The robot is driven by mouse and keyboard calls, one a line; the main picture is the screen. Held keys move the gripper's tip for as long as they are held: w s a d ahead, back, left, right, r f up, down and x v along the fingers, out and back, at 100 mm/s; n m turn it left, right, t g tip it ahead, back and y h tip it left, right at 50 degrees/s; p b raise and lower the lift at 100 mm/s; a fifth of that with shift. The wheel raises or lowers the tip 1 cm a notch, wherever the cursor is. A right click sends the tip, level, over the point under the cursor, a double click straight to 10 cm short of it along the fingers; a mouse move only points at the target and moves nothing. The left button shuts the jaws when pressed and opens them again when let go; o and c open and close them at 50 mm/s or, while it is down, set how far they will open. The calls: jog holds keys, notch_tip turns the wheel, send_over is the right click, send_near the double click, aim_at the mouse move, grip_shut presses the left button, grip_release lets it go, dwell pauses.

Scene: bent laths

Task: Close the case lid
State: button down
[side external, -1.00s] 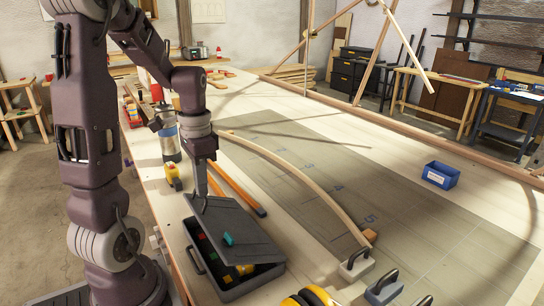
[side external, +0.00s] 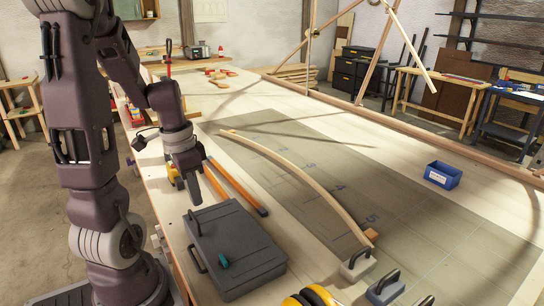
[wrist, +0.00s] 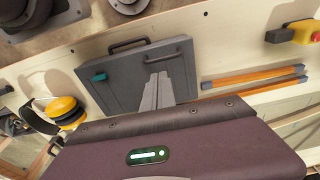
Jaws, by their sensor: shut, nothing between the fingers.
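The dark grey case (side external: 245,240) lies on the bench with its lid down flat on the base; no gap shows along the edges in view. A small teal piece (side external: 223,262) sits on the lid near the handle side, and it also shows in the wrist view (wrist: 98,77). My gripper (side external: 196,203) is shut and empty, by the far left corner of the case. In the wrist view its fingers (wrist: 155,92) overlap the case (wrist: 130,85); I cannot tell whether they touch it.
Orange-striped bars (side external: 238,188) lie beyond the case, near a long bent lath (side external: 300,175). Yellow ear defenders (side external: 312,297) and grey handled weights (side external: 384,288) are at the front. A blue bin (side external: 442,175) stands right, with clear bench around it.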

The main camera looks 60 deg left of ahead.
jog(key=s+r, duration=0.3)
jog(key=s, duration=0.6)
jog(key=w+d+r+t, duration=0.2)
jog(key=w+d+r, duration=0.2)
jog(key=w+d, duration=0.25)
jog(key=d+r+t, duration=0.1)
jog(key=d+r, duration=0.1)
jog(key=d, duration=0.5)
jog(key=d+r+t, duration=0.1)
jog(key=d+r, duration=0.2)
jog(key=d, duration=0.3)
jog(key=shift+s+d, duration=0.4)
